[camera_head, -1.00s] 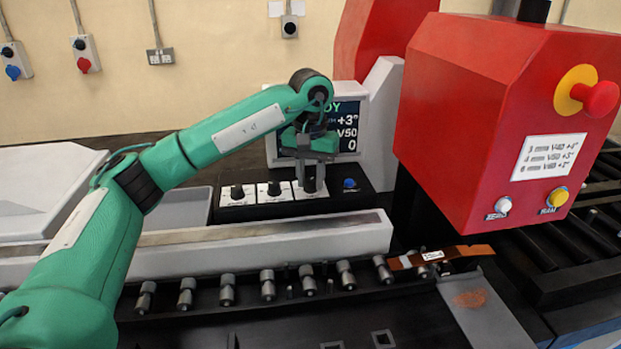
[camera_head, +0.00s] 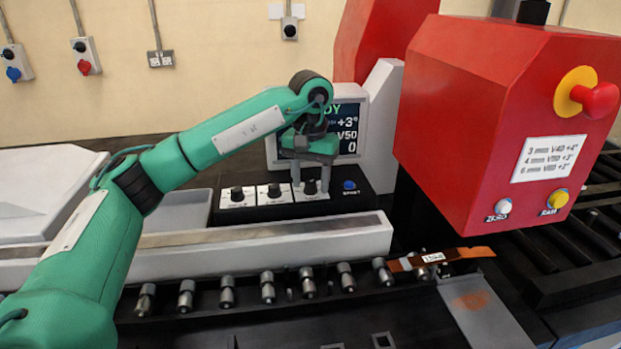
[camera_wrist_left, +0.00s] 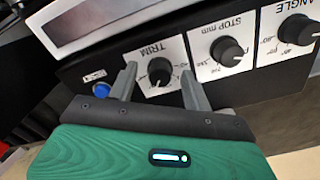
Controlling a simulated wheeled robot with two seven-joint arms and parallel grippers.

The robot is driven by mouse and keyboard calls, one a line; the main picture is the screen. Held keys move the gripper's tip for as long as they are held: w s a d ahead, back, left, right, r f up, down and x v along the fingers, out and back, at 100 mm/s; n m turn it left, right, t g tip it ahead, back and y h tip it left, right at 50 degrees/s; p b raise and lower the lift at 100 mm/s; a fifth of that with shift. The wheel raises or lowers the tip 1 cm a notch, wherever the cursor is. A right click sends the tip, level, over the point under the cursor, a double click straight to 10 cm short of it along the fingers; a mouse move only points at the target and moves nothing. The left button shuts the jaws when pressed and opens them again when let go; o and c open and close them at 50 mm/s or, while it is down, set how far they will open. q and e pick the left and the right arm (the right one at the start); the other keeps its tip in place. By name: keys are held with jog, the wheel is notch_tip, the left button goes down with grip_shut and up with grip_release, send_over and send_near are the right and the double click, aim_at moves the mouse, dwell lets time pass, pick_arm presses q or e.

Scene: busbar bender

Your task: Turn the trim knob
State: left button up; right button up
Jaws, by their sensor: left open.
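The trim knob (camera_wrist_left: 159,70) is black and round, with a white pointer line, on a white plate labelled TRIM. It also shows in the head view (camera_head: 310,187) as the rightmost of three knobs on the black control panel. My left gripper (camera_wrist_left: 158,87) is open, with one finger on each side of the trim knob and visible gaps between. In the head view the left gripper (camera_head: 310,175) points down at the knob from above. My right gripper is not in view.
A blue button (camera_head: 349,185) sits just right of the trim plate. The STOP knob (camera_wrist_left: 228,51) and ANGLE knob (camera_wrist_left: 298,29) are on the other side. A display (camera_head: 347,125) showing +3°, V50 and 0 stands behind the gripper. A red machine head (camera_head: 470,110) stands to the right.

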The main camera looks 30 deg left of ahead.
aim_at(311, 182)
pick_arm(q)
jog(key=shift+r, duration=0.1)
jog(key=shift+r, duration=0.35)
notch_tip(311, 182, up, 7)
jog(key=shift+f, duration=0.2)
notch_tip(311, 182, up, 6)
jog(key=shift+r, duration=0.15)
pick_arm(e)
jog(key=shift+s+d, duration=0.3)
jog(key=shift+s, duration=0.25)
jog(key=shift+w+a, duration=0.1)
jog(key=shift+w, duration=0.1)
